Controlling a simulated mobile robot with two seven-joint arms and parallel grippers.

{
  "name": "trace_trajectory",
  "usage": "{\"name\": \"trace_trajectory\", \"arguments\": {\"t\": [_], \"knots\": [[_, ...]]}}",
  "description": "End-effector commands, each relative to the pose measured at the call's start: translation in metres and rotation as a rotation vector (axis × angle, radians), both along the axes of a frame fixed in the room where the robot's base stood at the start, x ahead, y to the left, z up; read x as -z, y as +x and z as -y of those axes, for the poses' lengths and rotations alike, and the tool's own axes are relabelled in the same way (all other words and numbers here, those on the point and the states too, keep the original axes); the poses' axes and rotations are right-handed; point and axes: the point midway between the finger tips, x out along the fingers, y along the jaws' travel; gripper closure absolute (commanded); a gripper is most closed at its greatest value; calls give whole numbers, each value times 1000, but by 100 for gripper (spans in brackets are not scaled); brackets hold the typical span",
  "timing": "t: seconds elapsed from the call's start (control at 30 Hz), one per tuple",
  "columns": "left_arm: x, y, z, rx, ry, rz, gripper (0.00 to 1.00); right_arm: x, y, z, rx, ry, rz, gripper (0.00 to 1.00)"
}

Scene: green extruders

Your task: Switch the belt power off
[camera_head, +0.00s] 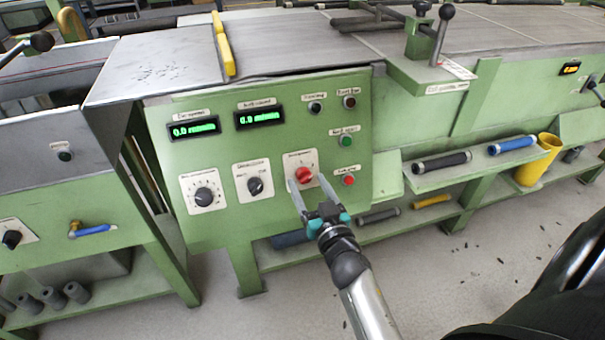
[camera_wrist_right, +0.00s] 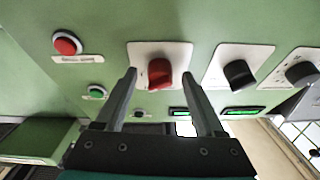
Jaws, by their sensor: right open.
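The green control panel (camera_head: 250,135) fills the middle of the head view. A red rotary knob (camera_head: 304,174) on a white plate sits at its lower right; it also shows in the right wrist view (camera_wrist_right: 160,72). My right gripper (camera_head: 305,190) is open in front of this knob. In the right wrist view the fingers (camera_wrist_right: 160,80) stand on either side of the knob, with gaps visible; whether they touch it I cannot tell. The label lettering is too small to read. My left gripper is not in view.
Black knobs (camera_head: 255,186) and (camera_head: 204,196) sit left of the red one. A red button (camera_head: 348,180) and a green button (camera_head: 347,142) are to its right. Two green displays (camera_head: 194,129) are above. A shelf with rollers (camera_head: 441,161) extends right.

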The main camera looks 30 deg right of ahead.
Motion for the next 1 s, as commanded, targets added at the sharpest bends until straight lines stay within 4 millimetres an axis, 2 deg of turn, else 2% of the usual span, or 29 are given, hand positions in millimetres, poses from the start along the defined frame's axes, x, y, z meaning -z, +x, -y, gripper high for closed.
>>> {"name": "trace_trajectory", "arguments": {"t": [0.43,1.0], "knots": [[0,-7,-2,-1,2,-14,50,0,-1,0,2,0,-1,29],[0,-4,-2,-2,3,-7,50,0,-1,0,2,0,0,94]]}}
